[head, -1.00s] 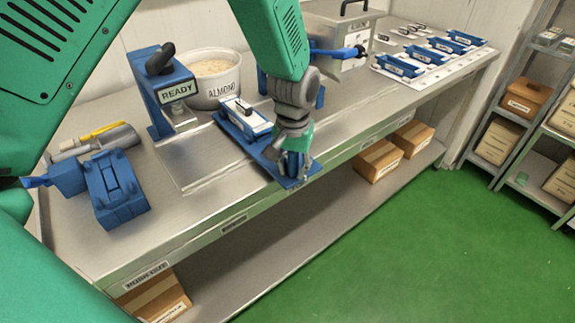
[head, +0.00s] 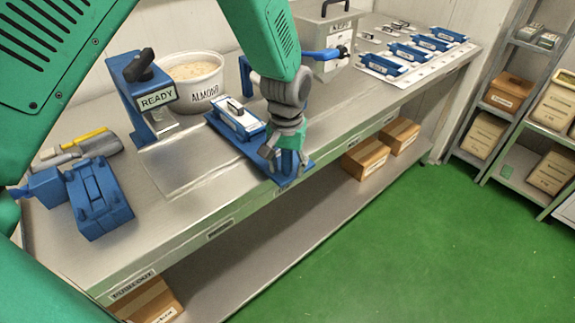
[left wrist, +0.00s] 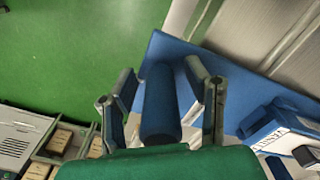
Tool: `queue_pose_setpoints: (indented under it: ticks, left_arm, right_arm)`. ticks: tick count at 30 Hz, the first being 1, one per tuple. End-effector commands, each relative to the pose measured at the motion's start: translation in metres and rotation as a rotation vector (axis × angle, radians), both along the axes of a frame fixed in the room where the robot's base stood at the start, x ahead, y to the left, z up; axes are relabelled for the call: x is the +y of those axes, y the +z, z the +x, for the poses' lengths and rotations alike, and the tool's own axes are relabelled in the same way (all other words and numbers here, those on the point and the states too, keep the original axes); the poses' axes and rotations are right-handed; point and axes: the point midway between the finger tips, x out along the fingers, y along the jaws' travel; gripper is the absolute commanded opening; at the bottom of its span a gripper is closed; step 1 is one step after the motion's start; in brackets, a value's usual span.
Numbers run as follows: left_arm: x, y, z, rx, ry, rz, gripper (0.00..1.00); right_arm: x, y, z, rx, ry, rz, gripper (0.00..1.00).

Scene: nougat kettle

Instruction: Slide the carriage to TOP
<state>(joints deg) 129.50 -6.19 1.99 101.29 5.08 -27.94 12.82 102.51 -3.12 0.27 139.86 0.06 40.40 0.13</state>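A blue fixture (head: 236,125) with a white-labelled block lies along the front of the steel bench in the head view. Its flat blue base plate (head: 292,182) reaches the bench's front edge. My left gripper (head: 286,163) is over this near end, pointing down, with its fingers apart. In the left wrist view, a blue cylindrical post (left wrist: 160,104) stands between the open fingers, with a gap on both sides. The block (left wrist: 282,130) shows at the right of that view, its label only partly readable. I cannot tell which part is the carriage, and no TOP mark is legible. My right gripper is not seen.
A blue stand marked READY (head: 156,98) and a bowl marked ALMOND (head: 205,95) stand behind the fixture. A metal box (head: 328,40) with a blue lever is farther back. A blue hinged device (head: 100,198) sits at left. Green floor (head: 400,250) is clear in front.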

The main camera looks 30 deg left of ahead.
Motion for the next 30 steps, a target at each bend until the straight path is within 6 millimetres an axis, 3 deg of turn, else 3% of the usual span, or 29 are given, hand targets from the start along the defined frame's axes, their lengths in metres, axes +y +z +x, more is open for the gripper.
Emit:
queue_pose_setpoints:
  ticks: [8,21,30]
  left_arm:
    - [0.000,0.016,0.001,-0.003,0.000,0.000,0.43]
    - [0.000,0.101,0.002,-0.002,0.000,-0.001,0.43]
    - [0.000,0.119,0.002,0.002,0.000,0.000,0.43]
  right_arm:
    - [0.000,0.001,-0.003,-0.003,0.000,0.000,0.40]
    - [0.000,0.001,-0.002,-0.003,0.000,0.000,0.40]
    - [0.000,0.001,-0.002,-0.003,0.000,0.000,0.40]
